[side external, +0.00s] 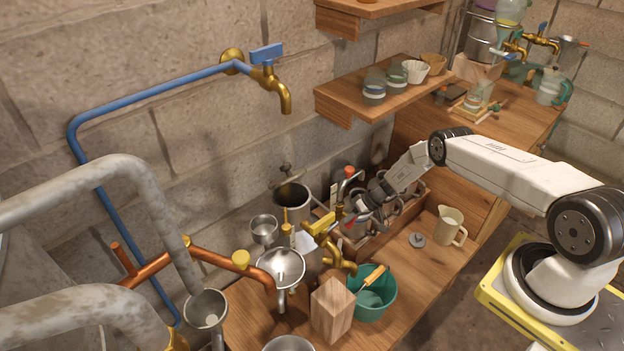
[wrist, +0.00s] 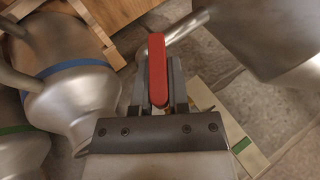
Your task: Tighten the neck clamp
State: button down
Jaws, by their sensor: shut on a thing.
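My gripper (wrist: 158,85) is shut on a red handle (wrist: 157,70) in the wrist view. The handle stands lengthwise between the two grey fingers, its rounded end toward the palm. I cannot make out the clamp's band or how tight it is. A bare metal tube (wrist: 186,33) runs just beyond the handle toward a large metal vessel (wrist: 275,35). In the side view my gripper (side external: 352,207) is low over the bench, beside the brass tap (side external: 338,254) and the wooden crate.
In the wrist view, metal vessels with a blue band (wrist: 72,68) and a green band (wrist: 14,130) crowd the left. In the side view, a metal funnel (side external: 281,268), a teal bucket (side external: 383,305), a wooden block (side external: 332,310) and a cream jug (side external: 448,226) stand on the bench.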

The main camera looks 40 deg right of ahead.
jog(key=shift+d+m+y, duration=0.1)
jog(key=shift+m+y, duration=0.2)
jog(key=shift+y, duration=0.9)
jog(key=c, duration=0.6)
grip_release()
jog(key=shift+d+r, duration=0.15)
jog(key=shift+v, duration=3.7)
jog(key=shift+s, duration=0.15)
